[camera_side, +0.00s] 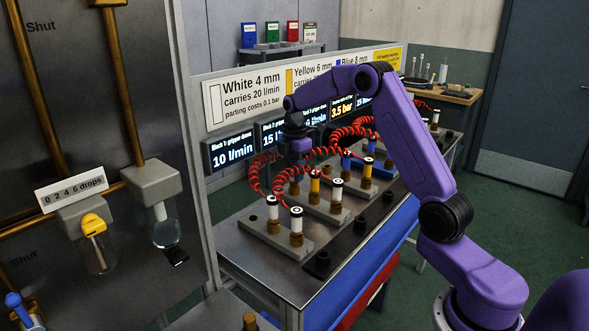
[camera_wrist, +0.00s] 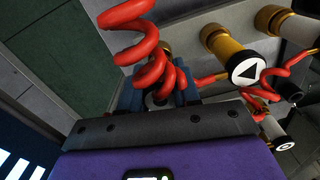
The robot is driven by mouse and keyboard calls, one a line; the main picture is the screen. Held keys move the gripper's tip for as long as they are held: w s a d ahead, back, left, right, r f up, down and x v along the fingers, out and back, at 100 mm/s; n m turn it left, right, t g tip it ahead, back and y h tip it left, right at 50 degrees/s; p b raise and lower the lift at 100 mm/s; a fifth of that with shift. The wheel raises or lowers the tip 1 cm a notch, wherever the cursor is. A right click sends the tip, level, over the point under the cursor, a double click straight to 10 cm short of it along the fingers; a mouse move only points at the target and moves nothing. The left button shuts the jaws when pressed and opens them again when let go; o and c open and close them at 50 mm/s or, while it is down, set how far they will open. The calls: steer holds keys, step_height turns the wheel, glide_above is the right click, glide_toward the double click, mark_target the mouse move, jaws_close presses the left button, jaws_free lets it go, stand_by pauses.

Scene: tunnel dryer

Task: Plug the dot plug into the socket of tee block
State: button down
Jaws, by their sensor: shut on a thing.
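My gripper (camera_side: 299,150) hangs above the row of grey blocks, in front of the screens. In the wrist view my gripper (camera_wrist: 158,95) is shut on a dark, mostly hidden plug end with a red coiled hose (camera_wrist: 142,45) beside it. Its mark is hidden, so I cannot confirm that it is the dot plug. A yellow plug (camera_wrist: 247,68) with a black triangle stands to the right in that view, and a white-faced plug (camera_wrist: 285,147) with a small dark mark is lower right. Grey blocks (camera_side: 258,240) carry plugs in brass sockets; I cannot tell which is the tee block.
White plugs (camera_side: 296,221) stand on the nearest block. Red coiled hoses (camera_side: 345,133) loop around my gripper. Black holders (camera_side: 322,259) line the front of the bench. Screens (camera_side: 233,150) stand behind the blocks.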

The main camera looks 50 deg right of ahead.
steer(key=shift+f, duration=0.25)
steer(key=c, duration=0.7)
jaws_free()
steer(key=shift+c, duration=0.2)
step_height(320, 180, up, 18)
steer(key=shift+f, duration=0.25)
